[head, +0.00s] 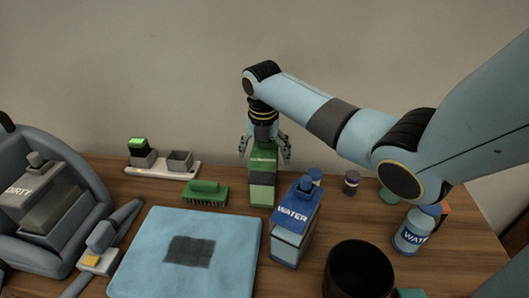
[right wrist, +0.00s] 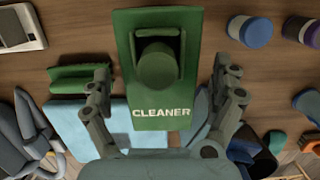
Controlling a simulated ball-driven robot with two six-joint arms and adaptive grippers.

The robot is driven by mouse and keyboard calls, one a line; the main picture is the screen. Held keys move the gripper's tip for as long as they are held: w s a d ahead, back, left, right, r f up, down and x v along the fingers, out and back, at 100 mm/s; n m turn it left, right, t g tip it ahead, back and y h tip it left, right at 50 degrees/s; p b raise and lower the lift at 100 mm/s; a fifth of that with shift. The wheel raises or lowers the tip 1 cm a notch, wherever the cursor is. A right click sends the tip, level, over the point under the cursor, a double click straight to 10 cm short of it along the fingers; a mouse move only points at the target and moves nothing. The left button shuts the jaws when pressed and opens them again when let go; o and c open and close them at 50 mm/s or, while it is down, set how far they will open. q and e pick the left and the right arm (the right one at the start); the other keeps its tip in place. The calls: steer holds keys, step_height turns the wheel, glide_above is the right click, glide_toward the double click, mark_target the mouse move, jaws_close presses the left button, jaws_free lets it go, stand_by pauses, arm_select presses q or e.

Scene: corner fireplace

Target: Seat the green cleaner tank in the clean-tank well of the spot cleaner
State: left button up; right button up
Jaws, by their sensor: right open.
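The green cleaner tank (head: 262,185) stands upright on the table behind the blue WATER tank (head: 292,225). In the right wrist view the cleaner tank (right wrist: 165,115) shows its CLEANER label and a round cap from above. My right gripper (head: 264,153) is above it, open, with one finger on each side of its top; the fingers look apart from it. The grey spot cleaner (head: 85,190) is at the left edge, partly cut off, with a tank marked DIRTY (head: 20,190). A grey recess (head: 58,212) shows beside that tank; I cannot tell if it is the clean-tank well. My left gripper is not in view.
A green brush (head: 205,192) and a blue towel with a dark patch (head: 185,275) lie between tank and cleaner. A white charger tray (head: 160,173) is at the back. A black bin (head: 358,270), a blue-white bottle (head: 412,235) and a small dark jar (head: 351,182) stand right.

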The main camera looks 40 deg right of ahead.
steer(key=c, duration=1.7)
steer(key=shift+c, duration=0.4)
steer(key=shift+r, duration=0.1)
